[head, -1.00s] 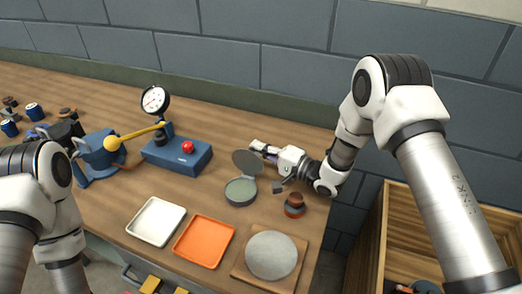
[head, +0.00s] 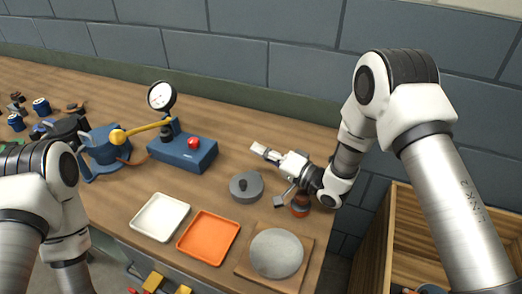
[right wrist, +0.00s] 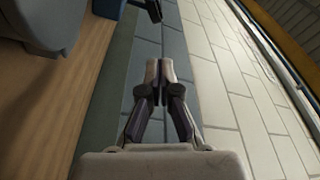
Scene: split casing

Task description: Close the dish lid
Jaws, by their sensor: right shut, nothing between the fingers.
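The dish (head: 241,194) stands on the table in the head view, and its grey round lid (head: 250,184) with a dark knob lies flat over it, closed. My right gripper (head: 257,149) is above and behind the dish, apart from the lid, with its fingers together and empty. The right wrist view also shows the two fingers (right wrist: 158,70) pressed together. My left arm is at the left edge of the head view, and its gripper is out of the picture.
A white tray (head: 159,217), an orange tray (head: 208,238) and a grey disc on a board (head: 276,253) lie in front of the dish. A brown-topped stamp (head: 300,207) stands to its right, close to my right arm. A blue gauge press (head: 184,151) stands left.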

